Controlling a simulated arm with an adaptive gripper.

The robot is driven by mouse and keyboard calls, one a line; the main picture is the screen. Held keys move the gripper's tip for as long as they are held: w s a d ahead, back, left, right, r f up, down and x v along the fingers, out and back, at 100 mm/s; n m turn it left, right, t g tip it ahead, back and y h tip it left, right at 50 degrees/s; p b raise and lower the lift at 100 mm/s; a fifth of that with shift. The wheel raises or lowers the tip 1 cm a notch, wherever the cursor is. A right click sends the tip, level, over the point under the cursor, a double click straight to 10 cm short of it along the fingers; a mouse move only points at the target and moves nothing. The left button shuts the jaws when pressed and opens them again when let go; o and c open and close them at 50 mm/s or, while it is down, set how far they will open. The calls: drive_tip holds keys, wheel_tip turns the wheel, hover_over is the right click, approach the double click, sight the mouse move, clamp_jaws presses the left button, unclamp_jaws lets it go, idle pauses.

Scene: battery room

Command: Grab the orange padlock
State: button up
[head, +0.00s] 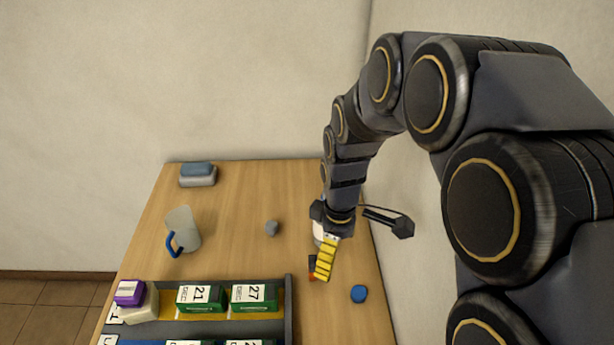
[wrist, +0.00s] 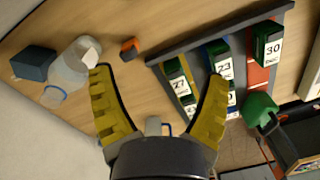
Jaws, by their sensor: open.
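A small orange object with a dark part, which looks like the orange padlock (wrist: 129,48), lies on the wooden table in the wrist view. It appears beyond the fingertips, nearer the left finger, close to a corner of the grey tray.
The grey tray (head: 289,300) holds green numbered blocks (head: 254,296). A clear container (wrist: 72,64) and dark blue box (wrist: 33,63) lie left of the padlock. A blue object (head: 358,293), grey lump (head: 272,228) and mug (head: 186,226) are on the table. A wall stands right.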

sight(313, 260)
drive_tip(key=w+a+f+n, duration=0.1)
drive_tip(key=w+f+n, duration=0.1)
drive_tip(key=f, duration=0.1)
drive_tip(key=w+a+f+n, duration=0.1)
drive_tip(key=w+f+n, duration=0.1)
drive_tip(key=w+f, duration=0.1)
drive_tip(key=w+a+f+n, duration=0.1)
drive_tip(key=w+f+n, duration=0.1)
drive_tip(key=f, duration=0.2)
drive_tip(key=shift+w+f+t, duration=0.15)
drive_tip(key=shift+f+t, duration=0.15)
drive_tip(key=shift+f, duration=0.05)
drive_tip(key=shift+w+a+f, duration=0.1)
drive_tip(key=shift+w+f, duration=0.1)
drive_tip(key=shift+f, duration=1.8)
drive_tip(key=shift+w+f, duration=0.2)
drive_tip(key=shift+f, duration=1.75)
drive_tip(key=c, duration=1.2)
